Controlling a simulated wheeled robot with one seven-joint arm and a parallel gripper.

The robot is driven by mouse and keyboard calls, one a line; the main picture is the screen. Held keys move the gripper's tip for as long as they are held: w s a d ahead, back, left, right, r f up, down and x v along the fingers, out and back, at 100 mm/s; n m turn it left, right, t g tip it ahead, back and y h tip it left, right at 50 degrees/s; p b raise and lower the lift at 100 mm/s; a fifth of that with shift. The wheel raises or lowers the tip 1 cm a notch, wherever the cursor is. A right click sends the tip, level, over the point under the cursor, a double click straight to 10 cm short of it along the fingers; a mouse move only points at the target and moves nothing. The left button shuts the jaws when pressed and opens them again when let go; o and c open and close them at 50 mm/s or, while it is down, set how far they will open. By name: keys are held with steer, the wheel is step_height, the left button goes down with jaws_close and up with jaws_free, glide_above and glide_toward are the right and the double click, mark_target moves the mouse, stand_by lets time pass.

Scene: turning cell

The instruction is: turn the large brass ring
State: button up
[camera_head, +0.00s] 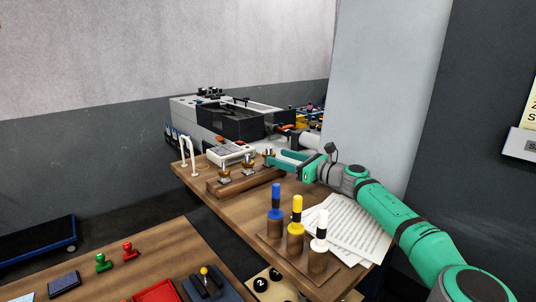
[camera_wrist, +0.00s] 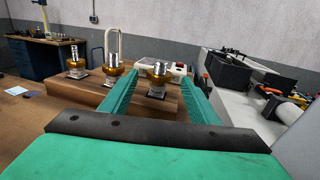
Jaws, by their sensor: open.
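Three metal posts with brass rings stand in a row on a long wooden block (camera_head: 233,184). Contact cannot be made out. In the head view my gripper (camera_head: 271,159) is at the block's far end, partly hiding that post.
A wooden table (camera_head: 215,205) carries the block, a stand with blue, yellow and white-topped handles (camera_head: 296,235) and paper sheets (camera_head: 345,232). A grey machine (camera_head: 230,115) is behind. A pale pillar (camera_head: 380,80) rises beside my arm.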

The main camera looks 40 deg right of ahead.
mark_target(274, 155)
steer(key=x, duration=0.5)
steer(key=shift+w+a, duration=0.1)
steer(key=shift+w, duration=0.3)
steer(key=c, duration=1)
